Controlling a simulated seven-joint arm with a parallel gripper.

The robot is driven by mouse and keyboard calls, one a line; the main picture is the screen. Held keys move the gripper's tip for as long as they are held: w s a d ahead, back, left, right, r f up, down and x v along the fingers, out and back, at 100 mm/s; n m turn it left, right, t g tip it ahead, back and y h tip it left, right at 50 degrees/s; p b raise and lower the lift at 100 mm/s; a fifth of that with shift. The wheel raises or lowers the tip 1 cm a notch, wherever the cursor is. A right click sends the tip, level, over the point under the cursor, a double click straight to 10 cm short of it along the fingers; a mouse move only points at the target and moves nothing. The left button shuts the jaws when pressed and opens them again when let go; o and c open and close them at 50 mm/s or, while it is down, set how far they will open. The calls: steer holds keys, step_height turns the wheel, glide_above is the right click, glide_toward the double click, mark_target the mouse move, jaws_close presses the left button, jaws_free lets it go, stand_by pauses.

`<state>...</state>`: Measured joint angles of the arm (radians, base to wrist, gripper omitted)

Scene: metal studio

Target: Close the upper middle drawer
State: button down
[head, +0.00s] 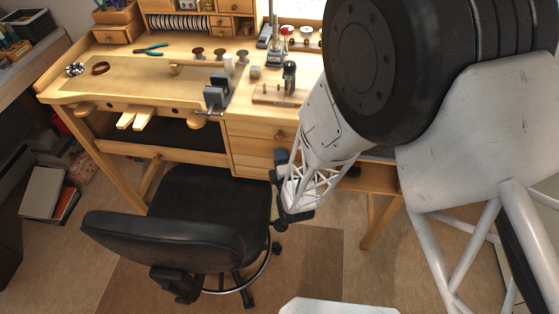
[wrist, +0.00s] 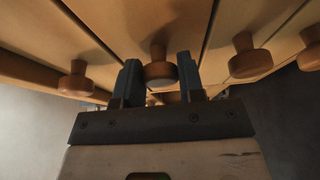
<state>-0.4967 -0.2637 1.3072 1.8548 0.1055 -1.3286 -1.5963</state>
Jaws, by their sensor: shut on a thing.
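The wooden bench has a stack of drawers (head: 248,146) with round knobs below its top. An upper drawer's knob (head: 281,135) shows in the head view, just above my gripper (head: 279,158). In the wrist view my gripper (wrist: 158,78) has its two dark fingers on either side of a round wooden knob (wrist: 161,75) and is shut on it. Which drawer this knob belongs to, and how far that drawer stands out, I cannot tell. My arm hides the right part of the drawer fronts in the head view.
More knobs stand left (wrist: 75,82) and right (wrist: 250,62) of the held one in the wrist view. A black chair (head: 205,205) stands left of my gripper in front of the bench. Tools and a vise (head: 217,92) are on the bench top. Floor is open below my gripper.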

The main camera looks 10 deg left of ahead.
steer(key=shift+w, duration=0.1)
steer(key=c, duration=0.8)
jaws_free()
steer(key=shift+o, duration=0.2)
steer(key=v, duration=0.8)
steer(key=shift+w, duration=0.1)
